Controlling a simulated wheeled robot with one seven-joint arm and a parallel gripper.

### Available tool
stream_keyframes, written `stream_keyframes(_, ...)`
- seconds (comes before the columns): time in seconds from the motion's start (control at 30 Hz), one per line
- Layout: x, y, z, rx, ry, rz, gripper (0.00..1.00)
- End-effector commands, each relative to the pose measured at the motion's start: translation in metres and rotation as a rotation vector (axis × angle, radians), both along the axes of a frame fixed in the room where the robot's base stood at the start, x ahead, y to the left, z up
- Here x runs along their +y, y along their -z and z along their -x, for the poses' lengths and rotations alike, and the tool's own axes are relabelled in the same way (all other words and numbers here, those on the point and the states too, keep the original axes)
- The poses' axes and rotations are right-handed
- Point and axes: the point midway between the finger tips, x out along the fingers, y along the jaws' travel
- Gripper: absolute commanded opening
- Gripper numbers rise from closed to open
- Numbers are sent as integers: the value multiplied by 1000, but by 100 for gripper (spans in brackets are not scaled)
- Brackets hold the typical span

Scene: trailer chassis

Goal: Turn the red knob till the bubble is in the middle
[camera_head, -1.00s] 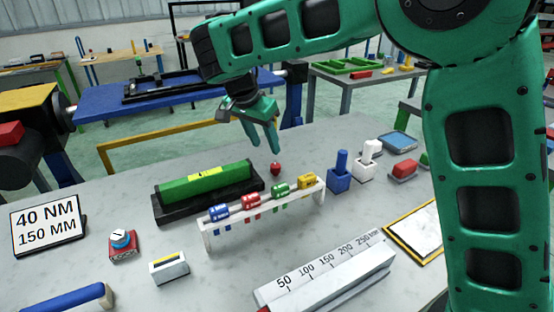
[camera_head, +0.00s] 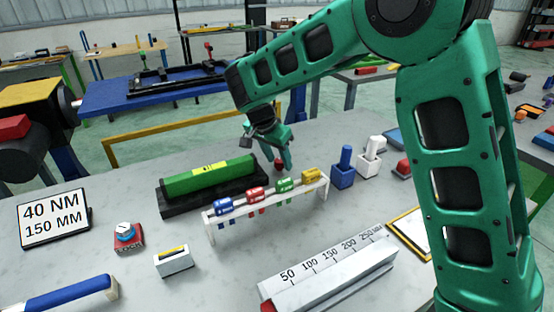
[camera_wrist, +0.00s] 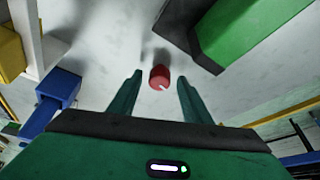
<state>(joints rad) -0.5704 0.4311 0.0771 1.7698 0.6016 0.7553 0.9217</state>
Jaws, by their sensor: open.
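The red knob (camera_wrist: 159,77) stands on the grey table between and beyond my open fingertips in the wrist view. In the head view the red knob (camera_head: 279,163) shows just behind my fingers, at the right end of the green level. My gripper (camera_head: 284,165) points down over it and is open; it also shows in the wrist view (camera_wrist: 158,88). I cannot tell whether the fingers touch the knob. The green level (camera_head: 210,175) with a yellow-green vial (camera_head: 209,169) lies on a black base. The bubble is too small to make out.
A white rack (camera_head: 268,201) with several coloured tools stands close in front of the knob. A blue block (camera_head: 343,175) and a white block (camera_head: 369,160) stand to the right. A ruler block (camera_head: 330,275), a LOCK switch (camera_head: 127,237) and a sign (camera_head: 54,217) lie nearer.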

Motion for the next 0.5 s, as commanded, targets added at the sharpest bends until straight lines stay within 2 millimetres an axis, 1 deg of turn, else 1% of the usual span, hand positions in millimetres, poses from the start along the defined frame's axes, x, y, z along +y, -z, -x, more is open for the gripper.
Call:
stream_keyframes(0.17,0,0,0,0,0,0,44)
stream_keyframes(0.2,0,0,0,0,0,0,40)
stream_keyframes(0.27,0,0,0,0,0,0,25)
stream_keyframes(0.3,0,0,0,0,0,0,16)
stream_keyframes(0.33,0,0,0,0,0,0,8)
stream_keyframes(0.37,0,0,0,0,0,0,4)
stream_keyframes(0.5,0,0,0,0,-2,0,4)
